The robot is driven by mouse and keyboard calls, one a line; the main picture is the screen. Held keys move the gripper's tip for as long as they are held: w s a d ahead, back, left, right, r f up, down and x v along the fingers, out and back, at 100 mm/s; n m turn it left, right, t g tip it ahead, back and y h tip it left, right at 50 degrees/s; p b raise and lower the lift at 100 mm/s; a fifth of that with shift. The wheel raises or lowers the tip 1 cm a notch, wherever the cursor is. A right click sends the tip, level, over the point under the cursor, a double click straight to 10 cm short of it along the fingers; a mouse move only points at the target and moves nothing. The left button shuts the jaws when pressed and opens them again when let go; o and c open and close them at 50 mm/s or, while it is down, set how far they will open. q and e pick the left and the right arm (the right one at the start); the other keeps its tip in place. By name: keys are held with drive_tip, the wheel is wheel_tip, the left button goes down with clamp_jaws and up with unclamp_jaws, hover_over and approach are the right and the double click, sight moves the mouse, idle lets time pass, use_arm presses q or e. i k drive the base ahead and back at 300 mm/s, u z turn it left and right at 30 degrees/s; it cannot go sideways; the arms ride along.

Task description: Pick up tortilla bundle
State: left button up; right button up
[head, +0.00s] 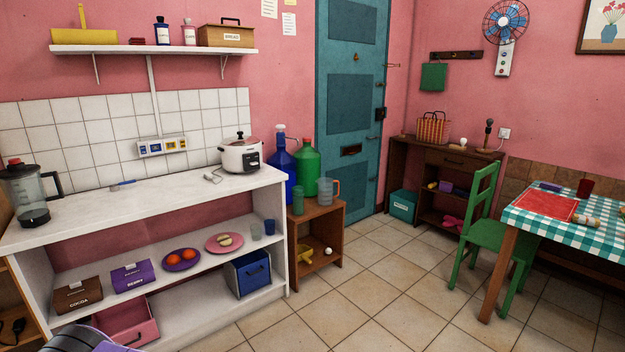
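I cannot tell for sure which thing is the tortilla bundle. A small pale, roll-shaped thing (587,220) lies on the checked tablecloth at the right, beside a red mat; it is too small to make out. Pale yellowish food (226,240) also lies on a pink plate (212,246) on the shelf under the white counter. A woven striped basket (433,128) stands on the wooden sideboard by the back wall; its inside is hidden. Neither of my grippers shows. A dark rounded part at the bottom left edge seems to be mine.
The white counter (150,209) bears a blender (30,192) and a rice cooker (241,155). A green chair (478,225) stands in front of the checked table (525,230). A low wooden stand (316,212) holds a jug. The tiled floor (385,285) is clear in the middle.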

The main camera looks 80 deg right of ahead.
sight(580, 219)
drive_tip(key=z, duration=4.7)
drive_tip(key=i, duration=2.65)
drive_tip(key=u, duration=0.05)
